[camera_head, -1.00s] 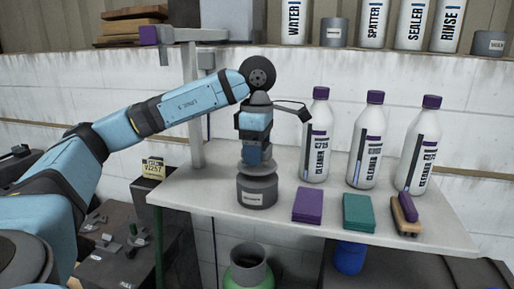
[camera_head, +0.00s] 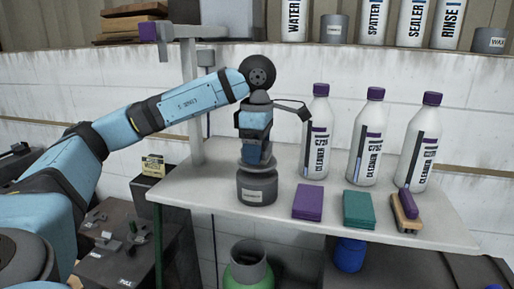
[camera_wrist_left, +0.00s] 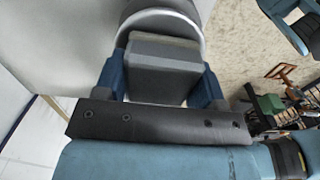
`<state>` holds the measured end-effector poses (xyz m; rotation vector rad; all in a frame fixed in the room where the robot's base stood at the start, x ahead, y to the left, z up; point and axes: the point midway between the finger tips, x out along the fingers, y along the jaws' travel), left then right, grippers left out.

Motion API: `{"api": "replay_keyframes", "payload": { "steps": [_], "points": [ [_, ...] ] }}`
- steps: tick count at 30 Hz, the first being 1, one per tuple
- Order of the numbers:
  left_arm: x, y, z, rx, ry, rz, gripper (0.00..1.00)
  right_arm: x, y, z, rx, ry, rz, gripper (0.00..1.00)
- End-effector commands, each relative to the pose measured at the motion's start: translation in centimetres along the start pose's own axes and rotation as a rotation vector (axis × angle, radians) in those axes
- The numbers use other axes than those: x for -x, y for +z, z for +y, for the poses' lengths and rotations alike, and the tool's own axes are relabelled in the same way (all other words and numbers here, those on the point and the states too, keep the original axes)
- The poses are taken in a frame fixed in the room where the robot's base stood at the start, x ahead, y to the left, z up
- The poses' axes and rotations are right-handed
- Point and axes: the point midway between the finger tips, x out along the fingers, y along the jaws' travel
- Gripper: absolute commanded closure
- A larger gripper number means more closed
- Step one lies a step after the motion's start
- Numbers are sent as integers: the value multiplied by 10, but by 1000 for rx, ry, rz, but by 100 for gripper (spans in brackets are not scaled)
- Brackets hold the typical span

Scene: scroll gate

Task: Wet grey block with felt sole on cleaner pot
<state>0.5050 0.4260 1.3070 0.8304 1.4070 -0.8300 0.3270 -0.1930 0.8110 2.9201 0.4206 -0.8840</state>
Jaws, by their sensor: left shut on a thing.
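My left gripper (camera_head: 255,155) points down over the cleaner pot (camera_head: 257,188), a dark grey round pot with a pale label on the shelf. In the left wrist view the gripper (camera_wrist_left: 165,88) is shut on the grey block (camera_wrist_left: 165,68), one blue finger on each side. The block is over the pot, whose round rim (camera_wrist_left: 160,14) shows behind it. I cannot tell whether the sole touches the pot's top. My right gripper is not in view.
Three white cleaner bottles (camera_head: 367,138) with purple caps stand at the back right of the shelf (camera_head: 285,215). A purple pad (camera_head: 307,201), a teal pad (camera_head: 358,209) and a wooden brush (camera_head: 405,214) lie along the front. A grey post (camera_head: 190,100) rises behind my arm.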

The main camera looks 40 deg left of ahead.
Motion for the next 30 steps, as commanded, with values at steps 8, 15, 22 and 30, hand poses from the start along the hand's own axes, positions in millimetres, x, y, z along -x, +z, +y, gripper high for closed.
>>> {"api": "replay_keyframes", "payload": {
  "steps": [8, 15, 22, 30],
  "points": [
    [-4, 0, 0, 0, 0, 0, 55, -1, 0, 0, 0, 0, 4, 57],
    [-7, 0, 0, 0, 0, 0, 55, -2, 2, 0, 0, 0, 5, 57],
    [-9, 0, 0, 0, 0, 0, 55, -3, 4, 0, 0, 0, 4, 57],
    [-13, 0, 0, 0, 0, 0, 55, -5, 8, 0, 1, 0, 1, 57]
  ]
}}
